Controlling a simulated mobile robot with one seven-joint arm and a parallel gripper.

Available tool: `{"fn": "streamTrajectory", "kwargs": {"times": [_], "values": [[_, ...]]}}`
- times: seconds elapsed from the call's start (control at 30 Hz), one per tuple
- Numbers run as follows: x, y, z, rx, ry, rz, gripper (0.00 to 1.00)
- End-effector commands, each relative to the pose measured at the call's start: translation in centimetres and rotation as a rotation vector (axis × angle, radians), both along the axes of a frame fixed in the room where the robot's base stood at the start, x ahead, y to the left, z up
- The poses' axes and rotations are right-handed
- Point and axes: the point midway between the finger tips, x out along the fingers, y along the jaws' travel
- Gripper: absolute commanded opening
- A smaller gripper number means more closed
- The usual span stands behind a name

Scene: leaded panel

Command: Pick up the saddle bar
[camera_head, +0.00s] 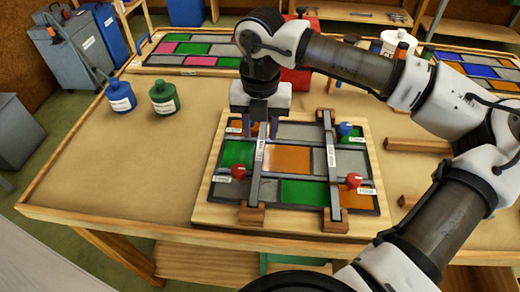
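Two grey saddle bars lie across the leaded panel (297,190) of green, orange and grey panes, each with wooden blocks at its ends. The left saddle bar (256,185) carries a white label near its upper half. The right saddle bar (333,165) lies parallel to it and also has a label. My gripper (260,128) points down at the far end of the left bar. Its two fingers stand apart, one on each side of that bar. Whether they touch the bar is not clear, and the gripper hides the bar's far tip.
Red knobs (238,171) (353,181) and a blue knob (345,129) with small labels sit beside the bars. A blue bottle (120,96) and a green bottle (163,97) stand at the left. Other panels lie behind. The table's left front (120,185) is clear.

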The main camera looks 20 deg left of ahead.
Motion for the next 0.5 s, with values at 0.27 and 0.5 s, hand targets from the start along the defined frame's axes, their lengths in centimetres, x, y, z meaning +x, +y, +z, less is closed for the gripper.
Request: {"fn": "streamTrajectory", "kwargs": {"times": [0.27, 0.5], "values": [[-0.9, -0.2, -3.8, 0.001, 0.003, -0.001, 0.4], [-0.9, -0.2, -4.7, 0.0, 0.0, 0.0, 0.4]]}}
